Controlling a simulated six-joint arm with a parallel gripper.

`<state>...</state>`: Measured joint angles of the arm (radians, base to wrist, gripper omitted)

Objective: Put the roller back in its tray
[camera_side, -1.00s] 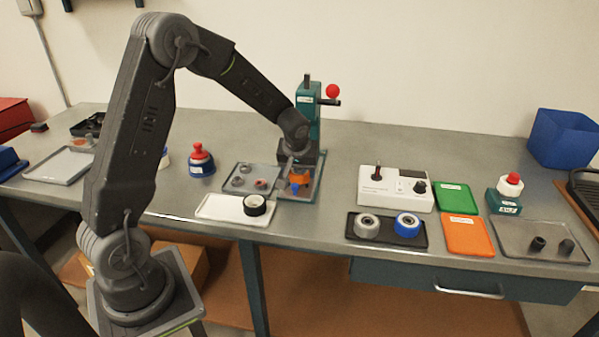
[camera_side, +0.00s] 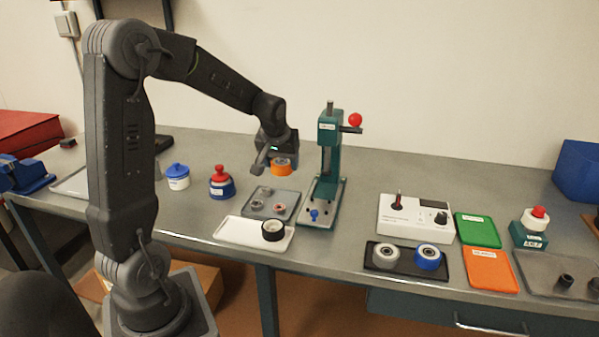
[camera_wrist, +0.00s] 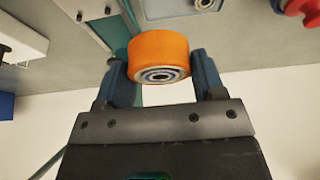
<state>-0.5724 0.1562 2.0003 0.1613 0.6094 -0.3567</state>
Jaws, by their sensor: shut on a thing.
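An orange roller (camera_side: 281,165) with a metal bearing in its centre is in my gripper (camera_side: 276,163), held above the bench. In the wrist view the roller (camera_wrist: 158,50) sits between the two blue fingers of the gripper (camera_wrist: 160,72), which are shut on its sides. A black tray (camera_side: 407,273) at right of centre holds a grey roller (camera_side: 386,255) and a blue roller (camera_side: 428,257) side by side. A white tray (camera_side: 236,232) near the front edge holds a black-rimmed roller (camera_side: 273,230). My gripper is left of and behind the black tray.
A teal press (camera_side: 329,160) with a red knob stands just right of my gripper. A grey tray (camera_side: 288,196) with small parts lies below. A white control box (camera_side: 413,217) stands behind the black tray. Green (camera_side: 477,230) and orange (camera_side: 490,270) plates lie to its right.

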